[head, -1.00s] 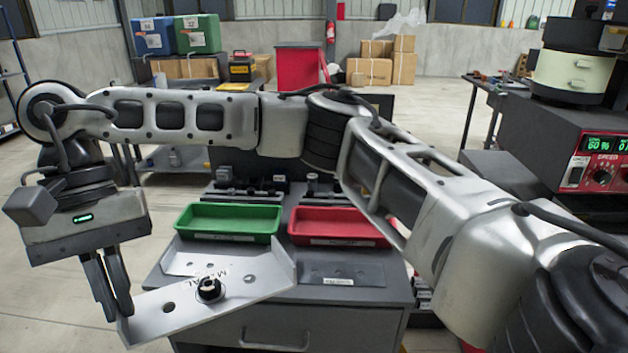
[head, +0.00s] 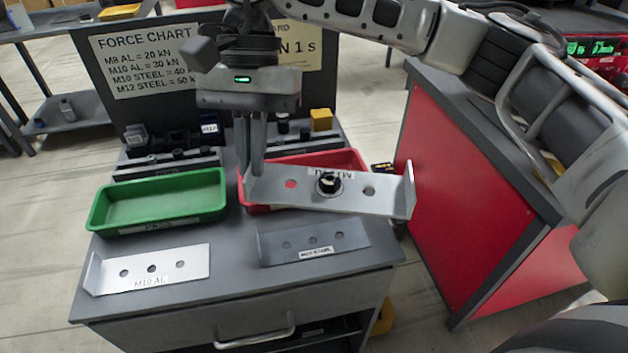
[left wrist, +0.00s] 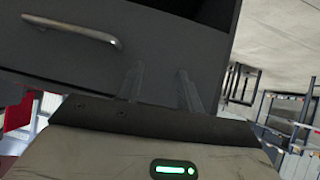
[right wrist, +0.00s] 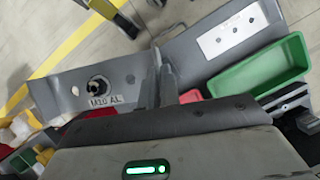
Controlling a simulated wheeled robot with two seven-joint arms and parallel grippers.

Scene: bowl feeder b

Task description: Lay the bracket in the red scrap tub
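A silver bracket (head: 385,195) with upturned ends, an M10 AL label and a black bolt fitting is held above the red scrap tub (head: 355,158). It hides much of the tub's front and inside. My right gripper (head: 251,172) is shut on the bracket's left end, over the tub's left side. In the right wrist view, the bracket (right wrist: 68,88) extends left from the fingers (right wrist: 160,85), and a bit of the red tub (right wrist: 190,97) shows beside them. My left gripper (left wrist: 160,90) shows only in the left wrist view; its fingers are apart and empty, near a drawer front.
A green tub (head: 160,201) stands left of the red one on the grey cart (head: 235,275). In front lie another M10 AL bracket (head: 195,258) and a dark bracket (head: 350,236). Small fixtures and a force chart stand behind. A red cabinet (head: 480,210) stands right.

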